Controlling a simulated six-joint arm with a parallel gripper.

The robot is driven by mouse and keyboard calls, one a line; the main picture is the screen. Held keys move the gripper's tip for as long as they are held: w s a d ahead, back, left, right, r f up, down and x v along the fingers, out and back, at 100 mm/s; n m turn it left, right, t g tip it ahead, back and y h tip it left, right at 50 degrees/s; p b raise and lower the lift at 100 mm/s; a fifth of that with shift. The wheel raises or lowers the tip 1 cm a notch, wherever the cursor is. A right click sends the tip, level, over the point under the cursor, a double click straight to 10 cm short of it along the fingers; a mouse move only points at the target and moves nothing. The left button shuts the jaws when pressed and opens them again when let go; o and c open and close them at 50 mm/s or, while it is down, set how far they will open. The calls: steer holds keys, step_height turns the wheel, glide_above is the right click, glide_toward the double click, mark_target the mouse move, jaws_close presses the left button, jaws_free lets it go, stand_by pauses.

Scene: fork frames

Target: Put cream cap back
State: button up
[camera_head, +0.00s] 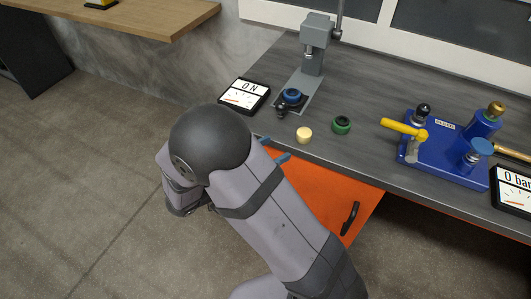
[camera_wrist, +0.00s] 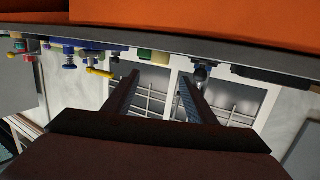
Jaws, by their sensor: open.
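The small round cream cap (camera_head: 304,135) sits on the dark grey worktop near its front edge in the head view. My gripper (camera_head: 276,148) is in front of the worktop edge, to the left of and nearer than the cap; only its bluish fingertips show past my arm. In the wrist view my gripper (camera_wrist: 158,75) has its two fingers wide apart with nothing between them. That view is upside down, and small cream and green shapes show near the fingertips under the worktop edge. I cannot tell from the frames where the cap belongs.
A grey press (camera_head: 313,60) with a blue round part (camera_head: 291,96) stands behind, beside an "ON" display (camera_head: 244,94). A blue pump unit (camera_head: 445,153) with a yellow handle stands right. An orange cabinet (camera_head: 325,195) is below.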

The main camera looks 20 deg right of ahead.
steer(key=shift+v, duration=0.8)
steer(key=w+a+f+n+t+y, duration=0.35)
steer(key=w+a+n+y, duration=0.5)
steer(key=y, duration=0.65)
steer(key=s+d+f+n+g, duration=0.1)
steer(key=s+d+g, duration=0.1)
steer(key=s, duration=0.5)
steer(key=s+d+f+n+g, duration=0.1)
steer(key=s+g, duration=0.3)
steer(key=s, duration=0.4)
steer(key=s+d+f+n+g, duration=0.1)
steer(key=s+d+n+g, duration=0.2)
steer(key=s, duration=0.5)
steer(key=shift+d+f+g, duration=0.35)
steer(key=shift+d+g, duration=0.1)
steer(key=shift+d, duration=0.2)
step_height(320, 180, up, 18)
steer(key=p, duration=1.8)
